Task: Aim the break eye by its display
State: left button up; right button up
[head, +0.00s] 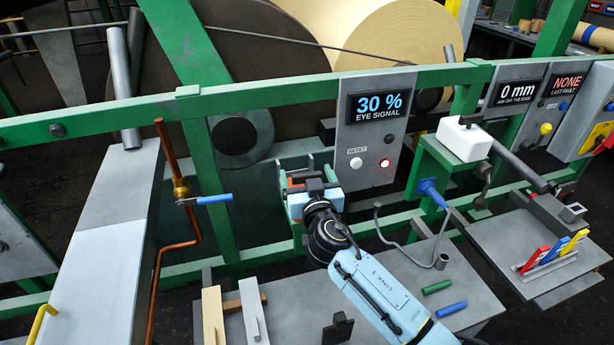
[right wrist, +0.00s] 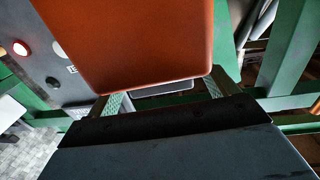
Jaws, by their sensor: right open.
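The eye signal display (head: 381,104) reads 30 % on a grey panel. Below it are a white reset button (head: 356,163) and a lit red lamp (head: 384,163). My right gripper (head: 309,184) is at the green frame left of this panel. An orange block (head: 295,183), perhaps the break eye, shows partly behind it. In the right wrist view the orange block (right wrist: 150,42) fills the upper middle, close to the open fingers; I cannot tell whether they touch it. A second display (head: 517,92) reads 0 mm, aim off the edge. My left gripper is not in view.
A white box (head: 465,140) sits on a green bracket to the right. A copper pipe with a blue-handled valve (head: 213,199) stands left of the gripper. Green rails (head: 270,96) run across. A grey bench (head: 470,277) below holds green and blue rods.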

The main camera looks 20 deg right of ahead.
jog(key=c, duration=1)
jog(key=shift+n+y, duration=0.4)
jog(key=shift+y, duration=0.3)
jog(key=shift+n+y, duration=0.6)
jog(key=shift+y, duration=0.3)
jog(key=o, duration=1)
jog(key=shift+s, duration=0.15)
jog(key=s+d+b, duration=0.1)
jog(key=s, duration=1.2)
jog(key=shift+d, duration=0.3)
